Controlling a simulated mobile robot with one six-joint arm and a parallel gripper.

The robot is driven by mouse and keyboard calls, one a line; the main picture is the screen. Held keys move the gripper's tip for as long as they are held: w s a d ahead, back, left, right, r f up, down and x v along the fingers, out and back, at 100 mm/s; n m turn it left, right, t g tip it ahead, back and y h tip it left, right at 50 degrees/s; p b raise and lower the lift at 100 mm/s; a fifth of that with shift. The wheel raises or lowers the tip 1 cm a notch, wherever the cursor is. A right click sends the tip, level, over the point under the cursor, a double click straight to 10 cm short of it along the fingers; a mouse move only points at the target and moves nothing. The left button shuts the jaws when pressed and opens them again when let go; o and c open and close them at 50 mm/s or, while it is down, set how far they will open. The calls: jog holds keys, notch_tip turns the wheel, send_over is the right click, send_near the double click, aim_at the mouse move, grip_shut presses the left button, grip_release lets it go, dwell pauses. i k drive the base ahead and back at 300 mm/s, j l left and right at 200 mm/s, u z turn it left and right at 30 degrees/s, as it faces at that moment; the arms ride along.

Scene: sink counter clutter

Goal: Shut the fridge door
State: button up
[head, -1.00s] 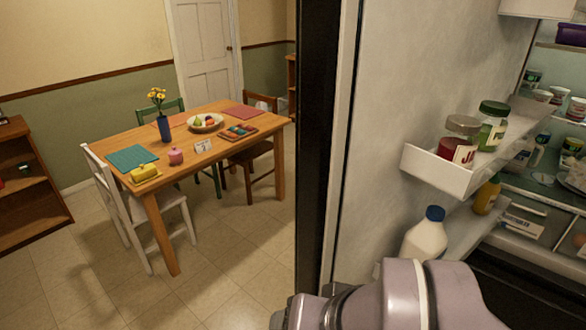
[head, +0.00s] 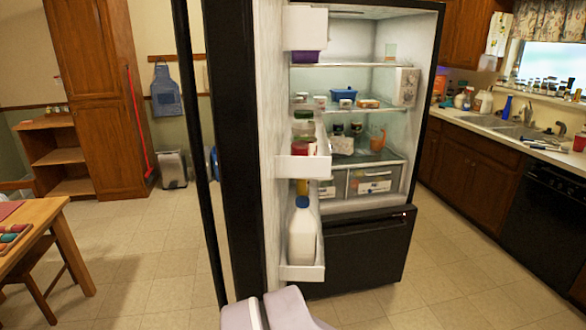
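The fridge door (head: 266,130) stands wide open in the head view, seen nearly edge-on with its black outer side to the left. Its inner shelves hold a milk jug (head: 302,232) with a blue cap and jars with red and green lids (head: 303,135). The fridge body (head: 424,110) stands behind and to the right, its lit inside in full view with food on the shelves. A pale part of my arm shows at the bottom, close to the door's lower end. My gripper is out of view.
A black freezer drawer (head: 358,252) below the fridge inside is shut. A counter with a sink (head: 525,132) and a black dishwasher (head: 545,215) stand at the right. A wooden table (head: 40,222) is at the left. The tiled floor between is clear.

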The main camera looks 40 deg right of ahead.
aim_at(249, 43)
jog(key=j+z, duration=0.4)
jog(key=i+j+z, duration=0.1)
jog(key=j+z, duration=0.15)
jog(key=z, duration=0.15)
jog(key=j+z, duration=0.6)
jog(key=z, duration=0.25)
jog(key=j+u, duration=0.15)
jog(key=u, duration=0.35)
jog(key=i+u, duration=0.15)
jog(key=u, duration=0.3)
